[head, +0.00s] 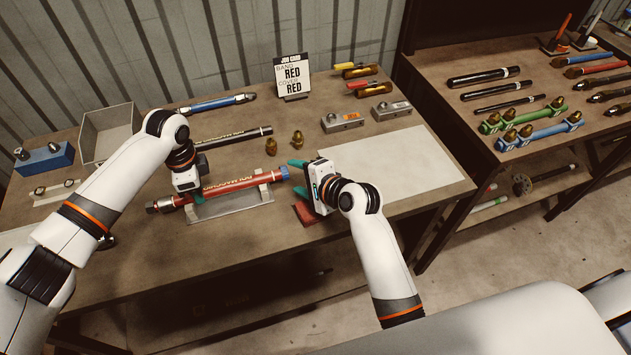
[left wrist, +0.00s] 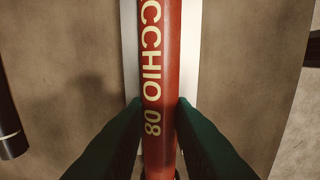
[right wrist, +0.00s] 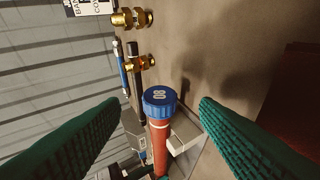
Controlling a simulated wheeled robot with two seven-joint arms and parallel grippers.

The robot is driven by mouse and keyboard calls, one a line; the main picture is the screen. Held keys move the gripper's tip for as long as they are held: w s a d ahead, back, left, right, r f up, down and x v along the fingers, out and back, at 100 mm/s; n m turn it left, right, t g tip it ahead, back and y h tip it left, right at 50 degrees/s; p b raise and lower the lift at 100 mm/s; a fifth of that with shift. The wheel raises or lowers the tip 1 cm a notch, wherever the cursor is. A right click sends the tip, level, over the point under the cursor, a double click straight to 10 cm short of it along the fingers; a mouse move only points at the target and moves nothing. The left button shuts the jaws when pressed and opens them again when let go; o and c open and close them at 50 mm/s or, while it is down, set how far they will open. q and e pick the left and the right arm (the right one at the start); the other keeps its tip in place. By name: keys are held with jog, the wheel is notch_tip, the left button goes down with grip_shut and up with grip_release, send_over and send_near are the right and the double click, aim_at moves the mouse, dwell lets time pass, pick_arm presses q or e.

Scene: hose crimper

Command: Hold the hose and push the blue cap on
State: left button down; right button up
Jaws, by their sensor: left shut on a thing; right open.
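The red hose (head: 236,186) with pale lettering lies in a light metal cradle (head: 232,207) on the table, a dark fitting at its left end. The blue cap (head: 284,172) is at the hose's right end; it also shows in the right wrist view (right wrist: 160,101), marked 08. How far it sits over the hose end I cannot tell. My left gripper (head: 193,196) is shut on the hose towards its left end, one green finger on each side in the left wrist view. My right gripper (head: 299,178) is open and empty, just right of the cap, its fingers apart from it.
Two brass fittings (head: 283,146) and a black hose (head: 233,136) lie behind the cradle. A job card (head: 292,76) stands at the back. A red object (head: 305,214) lies below my right gripper. A pale mat (head: 395,165) at right is bare.

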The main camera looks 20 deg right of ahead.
jog(key=v, duration=0.8)
jog(key=shift+s, duration=0.15)
pick_arm(q)
jog(key=c, duration=1.2)
grip_release()
jog(key=shift+o, duration=0.2)
